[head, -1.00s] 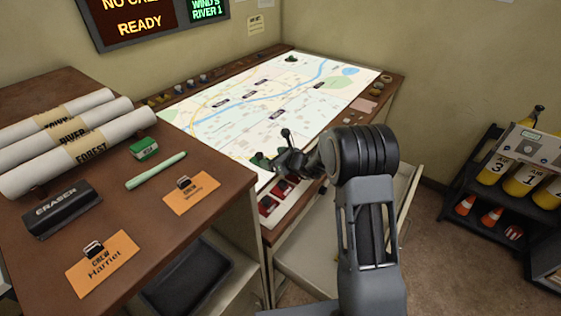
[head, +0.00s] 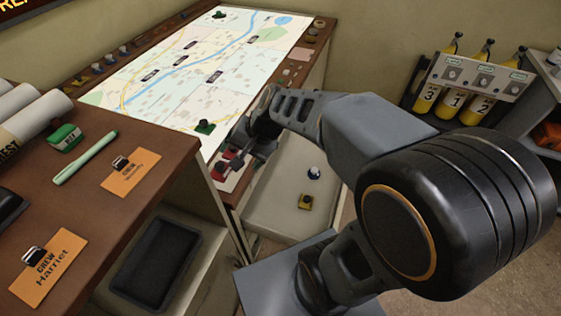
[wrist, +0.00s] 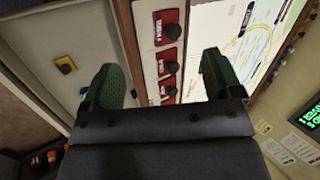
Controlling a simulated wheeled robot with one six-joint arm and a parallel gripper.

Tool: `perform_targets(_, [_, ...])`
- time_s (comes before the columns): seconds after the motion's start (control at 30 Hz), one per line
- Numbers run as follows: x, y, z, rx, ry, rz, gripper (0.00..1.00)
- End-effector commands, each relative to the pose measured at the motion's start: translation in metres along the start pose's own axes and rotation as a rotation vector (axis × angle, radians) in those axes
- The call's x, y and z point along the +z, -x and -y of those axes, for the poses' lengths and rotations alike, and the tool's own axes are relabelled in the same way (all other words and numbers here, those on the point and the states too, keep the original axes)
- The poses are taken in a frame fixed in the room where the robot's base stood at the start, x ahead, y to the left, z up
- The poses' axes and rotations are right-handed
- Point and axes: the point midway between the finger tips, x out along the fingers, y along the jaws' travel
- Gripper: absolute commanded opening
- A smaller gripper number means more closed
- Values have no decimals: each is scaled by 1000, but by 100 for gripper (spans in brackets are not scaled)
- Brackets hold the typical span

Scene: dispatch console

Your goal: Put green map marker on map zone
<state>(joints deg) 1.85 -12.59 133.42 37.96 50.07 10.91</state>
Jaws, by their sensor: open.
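Two green markers stand on the lit map board: one at its near corner (head: 205,127) and one at its far edge (head: 219,13). The pale map (head: 180,75) has roads, a blue river and dark labels; part of it shows in the wrist view (wrist: 225,50). My gripper (head: 243,145) is just right of the near marker, by the console's front edge. In the wrist view my gripper (wrist: 162,82) has its fingers wide apart, with red switches beyond them and no marker between them.
Red switches (wrist: 167,52) line the console edge. The desk at left carries orange cards (head: 130,172), a green pen (head: 85,157) and a green box (head: 64,138).

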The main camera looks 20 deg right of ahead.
Motion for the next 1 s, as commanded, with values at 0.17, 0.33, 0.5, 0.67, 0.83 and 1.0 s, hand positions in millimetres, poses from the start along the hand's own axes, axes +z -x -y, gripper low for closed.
perform_targets(0.17, [20, 32, -43, 212, 372, -101, 85])
perform_targets(0.33, [24, 52, -69, 361, 584, -162, 85])
perform_targets(0.5, [25, 61, -80, 435, 678, -189, 85])
perform_targets(0.67, [25, 63, -82, 451, 697, -193, 85])
perform_targets(0.83, [25, 62, -82, 450, 694, -192, 85])
perform_targets(1.0, [25, 62, -82, 449, 693, -193, 85])
